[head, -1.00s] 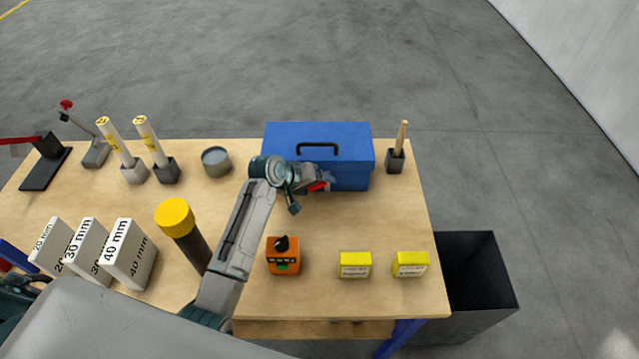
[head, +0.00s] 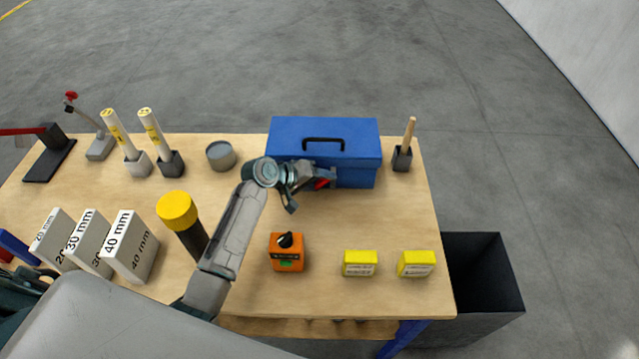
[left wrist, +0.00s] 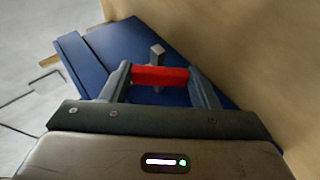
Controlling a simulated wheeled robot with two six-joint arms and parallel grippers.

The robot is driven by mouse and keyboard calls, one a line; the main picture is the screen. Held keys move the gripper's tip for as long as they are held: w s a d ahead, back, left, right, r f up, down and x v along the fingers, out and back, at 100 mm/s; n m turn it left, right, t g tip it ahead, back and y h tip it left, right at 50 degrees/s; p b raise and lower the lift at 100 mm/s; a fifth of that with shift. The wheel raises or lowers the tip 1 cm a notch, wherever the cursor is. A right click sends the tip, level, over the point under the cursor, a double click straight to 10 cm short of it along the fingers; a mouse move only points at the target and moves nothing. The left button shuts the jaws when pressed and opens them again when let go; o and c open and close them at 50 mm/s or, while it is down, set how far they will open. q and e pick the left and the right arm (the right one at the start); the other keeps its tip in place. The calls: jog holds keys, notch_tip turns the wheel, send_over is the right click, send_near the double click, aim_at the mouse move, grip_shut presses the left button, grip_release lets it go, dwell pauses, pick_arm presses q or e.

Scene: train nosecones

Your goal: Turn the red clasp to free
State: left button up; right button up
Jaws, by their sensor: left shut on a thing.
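The red clasp (head: 321,183) is on the front of the blue toolbox (head: 360,177) at the back of the table. In the left wrist view the red clasp (left wrist: 160,76) lies crosswise between the two fingers of my left gripper (left wrist: 160,80), which are shut on its ends. A small grey post stands just beyond the clasp on the blue box (left wrist: 95,60). In the head view my left gripper (head: 318,180) is at the box front and partly covers the clasp. The box lid with its black handle (head: 322,142) is down. My right gripper is not seen clearly.
An orange box with a black knob (head: 287,253) and two yellow boxes (head: 360,263) stand in front of the toolbox. A brush-like tool in a dark holder (head: 403,158) is to its right, a grey round tin (head: 221,156) to its left. A black bin (head: 488,275) stands off the right edge.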

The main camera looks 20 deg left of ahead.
pick_arm(q)
jog(key=shift+a+f+t+h+b, duration=0.1)
jog(key=shift+f+t+h+b, duration=0.2)
jog(key=shift+h+b, duration=0.25)
jog(key=shift+r+h, duration=0.25)
jog(key=o, duration=1)
